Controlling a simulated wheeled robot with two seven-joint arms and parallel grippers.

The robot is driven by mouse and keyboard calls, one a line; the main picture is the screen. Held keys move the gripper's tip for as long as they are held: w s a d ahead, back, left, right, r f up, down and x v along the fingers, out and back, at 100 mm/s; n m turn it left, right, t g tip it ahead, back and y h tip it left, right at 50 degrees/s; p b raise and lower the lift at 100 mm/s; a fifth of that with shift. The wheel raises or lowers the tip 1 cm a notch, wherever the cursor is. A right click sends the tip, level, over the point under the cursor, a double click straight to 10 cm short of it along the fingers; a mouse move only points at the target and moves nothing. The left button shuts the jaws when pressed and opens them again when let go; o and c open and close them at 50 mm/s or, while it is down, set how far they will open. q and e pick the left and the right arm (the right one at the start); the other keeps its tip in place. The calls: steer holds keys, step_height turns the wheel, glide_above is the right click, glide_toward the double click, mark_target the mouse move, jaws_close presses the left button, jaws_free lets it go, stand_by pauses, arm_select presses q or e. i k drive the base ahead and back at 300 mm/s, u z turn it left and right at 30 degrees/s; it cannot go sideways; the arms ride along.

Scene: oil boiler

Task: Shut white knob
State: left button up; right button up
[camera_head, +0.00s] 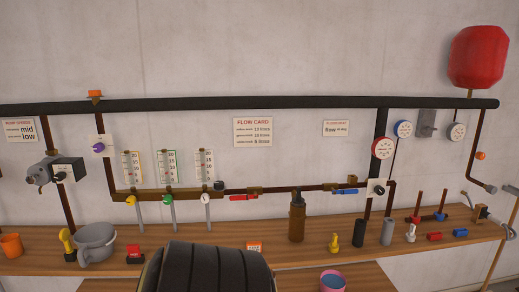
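The white knob (205,197) is small and round. It sits on the brown pipe under the third, rightmost flow gauge (204,166). A thin tube runs down below it. Its exact turn is too small to tell. A green knob (168,199) and a yellow knob (131,200) sit to its left under the other two gauges. Neither of my grippers shows in the head view.
A wooden bench (280,258) runs along the wall, holding a grey pot (96,242), a brown cylinder (297,220) and several small coloured parts. A dark ribbed rounded shape at bottom centre hides some bench; I cannot tell whether it is mine.

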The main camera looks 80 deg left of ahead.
mark_target(204, 199)
steer(key=u, duration=2.4)
steer(key=i, duration=0.4)
steer(key=u, duration=0.45)
